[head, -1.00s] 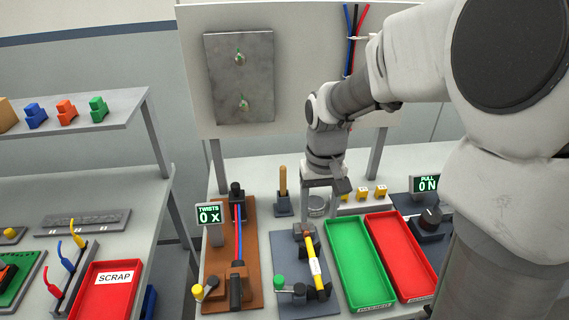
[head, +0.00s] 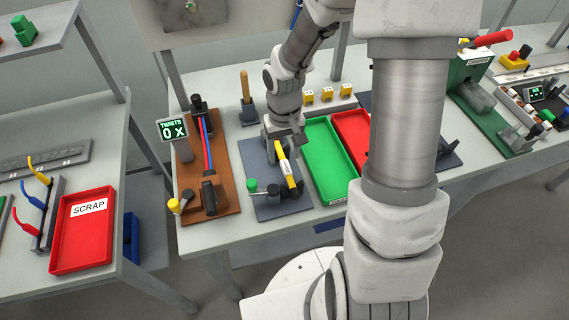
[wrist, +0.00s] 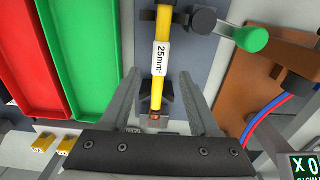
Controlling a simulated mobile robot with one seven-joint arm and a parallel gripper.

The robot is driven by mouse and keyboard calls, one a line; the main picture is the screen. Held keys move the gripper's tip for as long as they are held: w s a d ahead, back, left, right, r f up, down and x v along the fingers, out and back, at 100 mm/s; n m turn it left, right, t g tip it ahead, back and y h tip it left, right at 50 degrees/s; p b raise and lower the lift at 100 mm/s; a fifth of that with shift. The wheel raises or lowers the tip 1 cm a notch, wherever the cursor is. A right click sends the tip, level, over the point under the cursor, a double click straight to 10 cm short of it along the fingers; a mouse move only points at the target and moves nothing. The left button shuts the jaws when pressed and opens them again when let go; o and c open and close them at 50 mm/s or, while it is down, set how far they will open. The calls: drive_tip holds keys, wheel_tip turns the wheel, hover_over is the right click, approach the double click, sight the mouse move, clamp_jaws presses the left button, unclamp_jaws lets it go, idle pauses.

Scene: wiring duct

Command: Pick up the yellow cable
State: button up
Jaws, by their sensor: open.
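The yellow cable (head: 286,167) lies on a grey-blue fixture board (head: 258,180) on the bench. In the wrist view the yellow cable (wrist: 160,81) carries a white "25mm²" label and ends in a copper-coloured tip. A dark V-shaped holder (wrist: 152,96) sits under it near that tip. My gripper (head: 285,144) is above the tip end of the cable. In the wrist view my gripper (wrist: 160,85) is open, with one finger on each side of the cable, and it grips nothing. I cannot tell how far the fingertips are above the board.
A green tray (head: 330,160) and a red tray (head: 352,137) stand right of the board. A brown board (head: 212,165) with red and blue wires is to its left. A green-knobbed lever (wrist: 250,39) is close to the cable. Yellow blocks (head: 327,95) stand behind.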

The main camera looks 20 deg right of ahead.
sight(285, 162)
drive_tip(key=shift+f, duration=1.5)
clamp_jaws()
